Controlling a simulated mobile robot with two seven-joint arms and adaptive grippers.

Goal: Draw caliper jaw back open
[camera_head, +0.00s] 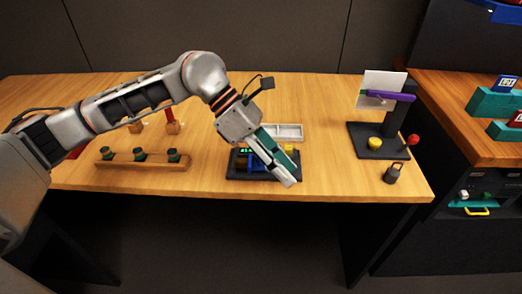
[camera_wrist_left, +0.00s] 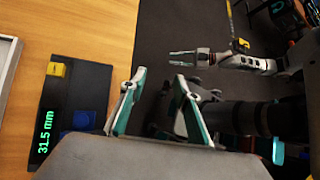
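The caliper (camera_head: 235,172) is a black-based device near the table's front edge, partly hidden behind my left gripper in the head view. In the left wrist view the caliper (camera_wrist_left: 42,120) shows a green readout of 31.5 mm, a yellow block (camera_wrist_left: 57,69) and a blue part (camera_wrist_left: 78,119). My left gripper (camera_head: 291,181) points down over the device's front right side. In the left wrist view my left gripper (camera_wrist_left: 160,76) has its fingers spread and empty, to the right of the device. My right gripper (camera_wrist_left: 182,58) appears small there, its fingers apart and empty.
A pale tray (camera_head: 289,131) lies behind the caliper. A wooden rack (camera_head: 142,164) with dark knobs stands at left. A black stand (camera_head: 378,142) with a yellow knob and a dark weight (camera_head: 392,174) are at right. Bare table lies between.

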